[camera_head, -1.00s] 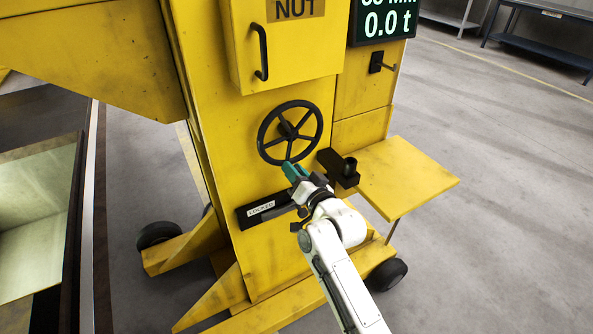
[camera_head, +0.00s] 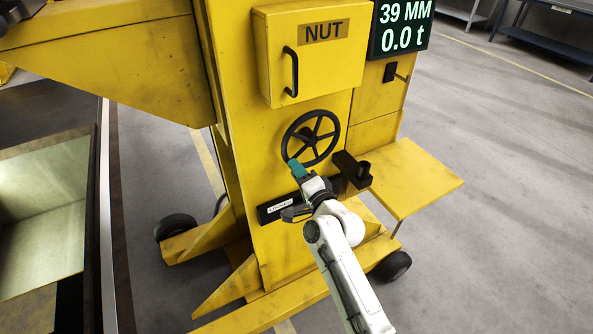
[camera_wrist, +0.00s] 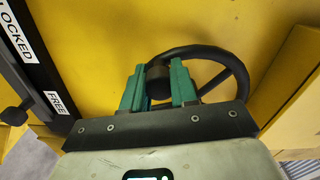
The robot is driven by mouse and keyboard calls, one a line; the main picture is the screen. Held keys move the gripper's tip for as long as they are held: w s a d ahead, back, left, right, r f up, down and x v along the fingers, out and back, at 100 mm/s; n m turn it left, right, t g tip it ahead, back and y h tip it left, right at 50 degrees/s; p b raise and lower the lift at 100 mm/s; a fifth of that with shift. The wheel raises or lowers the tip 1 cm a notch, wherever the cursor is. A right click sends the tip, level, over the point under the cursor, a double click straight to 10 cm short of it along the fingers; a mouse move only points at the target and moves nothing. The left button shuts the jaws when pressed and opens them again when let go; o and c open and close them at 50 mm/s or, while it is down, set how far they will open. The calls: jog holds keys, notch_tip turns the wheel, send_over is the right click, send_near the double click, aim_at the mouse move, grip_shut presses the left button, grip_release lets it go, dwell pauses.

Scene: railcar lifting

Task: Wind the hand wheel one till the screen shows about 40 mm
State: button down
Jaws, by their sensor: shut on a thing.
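The black hand wheel (camera_head: 311,137) is on the front of the yellow column, below the box marked NUT. My gripper (camera_head: 297,166) is at the wheel's lower left rim. In the wrist view my gripper (camera_wrist: 158,84) has its green fingers on both sides of a dark round knob (camera_wrist: 158,80) of the wheel (camera_wrist: 226,72), shut on it. The screen (camera_head: 402,28) at the top right reads 39 MM and 0.0 t.
A black lock bar (camera_head: 275,209) lies below the wheel; its LOCKED and FREE labels show in the wrist view (camera_wrist: 32,45). A black block with a peg (camera_head: 351,170) and a yellow shelf (camera_head: 410,180) stand to the right. Open floor lies beyond the shelf.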

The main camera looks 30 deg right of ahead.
jog(key=shift+d+r+m, duration=0.25)
jog(key=shift+r+m, duration=0.05)
jog(key=shift+r, duration=0.2)
jog(key=c, duration=0.9)
grip_release()
jog(key=shift+d+f, duration=0.1)
jog(key=shift+d, duration=0.05)
jog(key=shift+f, duration=0.1)
jog(key=shift+s+f, duration=0.1)
jog(key=shift+s, duration=0.2)
jog(key=s, duration=1)
jog(key=shift+s, duration=0.1)
